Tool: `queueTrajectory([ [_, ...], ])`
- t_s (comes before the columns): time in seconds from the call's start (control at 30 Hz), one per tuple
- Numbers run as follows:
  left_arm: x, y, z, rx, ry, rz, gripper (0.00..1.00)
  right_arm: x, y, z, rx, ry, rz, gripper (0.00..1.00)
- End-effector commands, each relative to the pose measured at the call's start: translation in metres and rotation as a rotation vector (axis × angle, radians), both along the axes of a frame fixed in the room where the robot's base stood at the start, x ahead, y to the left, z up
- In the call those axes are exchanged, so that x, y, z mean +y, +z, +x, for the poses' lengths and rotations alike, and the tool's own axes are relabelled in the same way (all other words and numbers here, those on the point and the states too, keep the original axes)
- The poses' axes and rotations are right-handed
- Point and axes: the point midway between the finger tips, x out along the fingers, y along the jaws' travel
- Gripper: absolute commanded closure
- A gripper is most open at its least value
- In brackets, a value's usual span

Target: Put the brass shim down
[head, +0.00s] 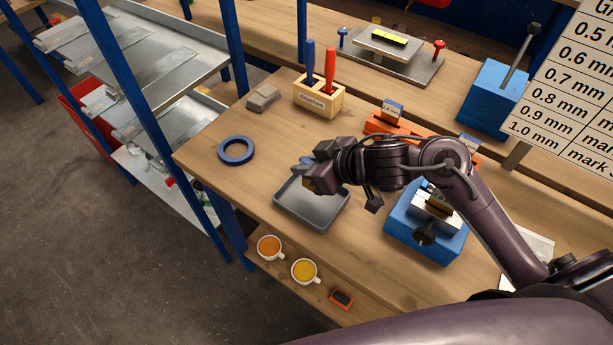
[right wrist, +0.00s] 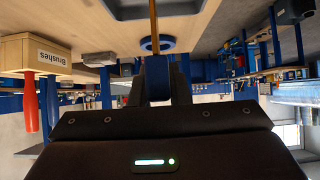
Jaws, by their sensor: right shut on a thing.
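My right gripper (head: 309,173) is over the grey tray (head: 322,215) in the head view. In the right wrist view its fingers are shut on a blue tab (right wrist: 157,78). A thin brass strip, the brass shim (right wrist: 153,22), runs from behind this tab towards the upper edge of the picture. In the head view the gripper mostly hides the shim. I cannot tell whether the shim touches the tray. The tray's visible floor looks bare. My left gripper is not in view.
A blue ring (head: 236,150) lies left of the tray. A brush box (head: 318,97) and a grey block (head: 263,97) stand behind. A blue fixture (head: 428,236) is at the right. Cups (head: 304,271) and an orange-black item (head: 341,299) sit on a lower ledge.

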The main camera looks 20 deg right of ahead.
Motion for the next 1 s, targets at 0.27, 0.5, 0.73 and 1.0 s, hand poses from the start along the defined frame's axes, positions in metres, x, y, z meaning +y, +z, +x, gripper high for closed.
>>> queueTrajectory([
  [0.27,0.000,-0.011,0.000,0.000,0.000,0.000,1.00,0.000,-0.034,0.000,0.002,0.000,0.000,1.00],
  [0.5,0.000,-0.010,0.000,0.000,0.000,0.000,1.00,0.000,-0.034,0.000,0.000,0.001,0.000,1.00],
  [0.73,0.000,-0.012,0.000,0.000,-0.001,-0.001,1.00,0.000,-0.037,0.000,0.002,0.000,0.000,0.71],
  [1.0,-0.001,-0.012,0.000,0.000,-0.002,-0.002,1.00,0.000,-0.037,0.000,0.002,0.000,0.000,0.62],
])
